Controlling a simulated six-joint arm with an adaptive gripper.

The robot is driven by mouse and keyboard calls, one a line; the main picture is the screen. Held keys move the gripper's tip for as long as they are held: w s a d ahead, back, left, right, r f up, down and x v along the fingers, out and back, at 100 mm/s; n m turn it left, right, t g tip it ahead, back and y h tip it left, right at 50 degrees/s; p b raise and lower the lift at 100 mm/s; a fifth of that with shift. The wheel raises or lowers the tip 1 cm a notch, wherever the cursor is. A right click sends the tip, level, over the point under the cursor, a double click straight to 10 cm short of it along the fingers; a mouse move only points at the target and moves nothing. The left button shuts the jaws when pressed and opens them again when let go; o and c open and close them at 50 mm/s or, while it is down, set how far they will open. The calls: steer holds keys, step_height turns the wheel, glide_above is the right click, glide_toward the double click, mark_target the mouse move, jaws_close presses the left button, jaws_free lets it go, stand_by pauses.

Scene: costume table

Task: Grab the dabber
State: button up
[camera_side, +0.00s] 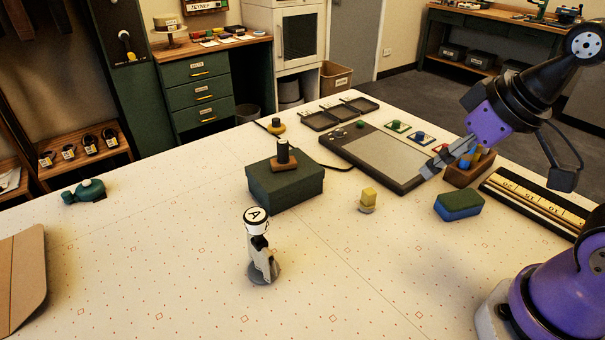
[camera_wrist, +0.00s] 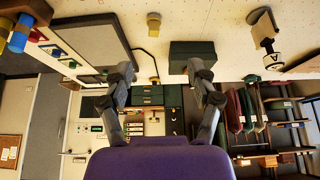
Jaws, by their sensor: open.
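I cannot tell for certain which thing is the dabber. One candidate is a small yellow block on a pale round base (camera_side: 368,197), upright on the table; it also shows upside down near the top of the wrist view (camera_wrist: 154,20). Another is a dark cylinder on a wooden base (camera_side: 283,157), on top of a green box (camera_side: 290,188). A third is a low yellow round piece with a dark knob (camera_side: 276,126) behind the box. My gripper (camera_side: 497,174) is open and empty, raised over the table's right side. Its spread fingers show in the wrist view (camera_wrist: 162,72), touching nothing.

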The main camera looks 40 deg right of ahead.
stand_by(0.3)
steer(key=m+g, duration=0.2)
steer(key=g, duration=0.4)
glide_above(370, 191)
step_height(370, 191, down, 5)
step_height(370, 191, down, 5)
steer(key=shift+a+r, duration=0.1)
steer(key=shift+a, duration=0.05)
step_height(370, 191, down, 6)
jaws_close()
